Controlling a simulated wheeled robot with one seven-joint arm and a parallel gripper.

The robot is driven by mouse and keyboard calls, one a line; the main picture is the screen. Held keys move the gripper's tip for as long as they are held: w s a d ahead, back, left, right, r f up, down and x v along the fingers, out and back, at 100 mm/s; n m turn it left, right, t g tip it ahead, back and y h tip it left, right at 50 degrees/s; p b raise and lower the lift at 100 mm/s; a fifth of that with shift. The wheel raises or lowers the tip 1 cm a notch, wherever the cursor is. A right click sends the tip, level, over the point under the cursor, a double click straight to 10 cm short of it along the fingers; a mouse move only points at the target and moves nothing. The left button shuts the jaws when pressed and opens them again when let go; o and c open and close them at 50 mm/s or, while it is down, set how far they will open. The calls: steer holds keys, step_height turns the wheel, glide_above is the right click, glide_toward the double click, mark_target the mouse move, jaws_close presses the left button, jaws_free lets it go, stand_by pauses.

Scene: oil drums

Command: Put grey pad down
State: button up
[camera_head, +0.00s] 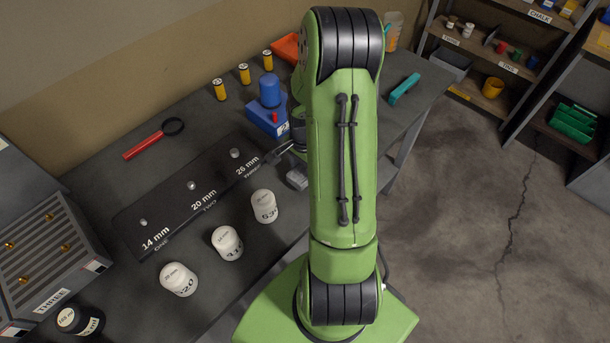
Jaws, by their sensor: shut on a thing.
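A small light grey block, which looks like the grey pad (297,180), shows just left of my green arm, near the right end of the black board. My gripper (284,155) is close above it, beside the blue block, and is partly hidden by my arm. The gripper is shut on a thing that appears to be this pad. The contact between fingers and pad is too small and covered to see clearly. I cannot tell whether the pad touches the table.
The black board (203,226) with small metal pieces lies left of the gripper. Several white jars (227,243) stand in front of it.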

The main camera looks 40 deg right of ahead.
mark_target(304, 170)
steer(key=shift+f, duration=1.15)
steer(key=shift+f, duration=0.1)
steer(key=o, duration=1.2)
step_height(304, 170, up, 12)
steer(key=p, duration=0.2)
steer(key=s+a+r+n+t+h, duration=0.1)
steer(key=a+r+n+t, duration=0.1)
steer(key=a+r+n, duration=0.75)
steer(key=s+a+r+n+t+y, duration=0.1)
steer(key=s+a+r+n+t, duration=0.2)
steer(key=s+a+r+n, duration=0.4)
steer(key=s+a+n, duration=0.1)
steer(key=s+a, duration=0.2)
steer(key=shift+a+t, duration=0.3)
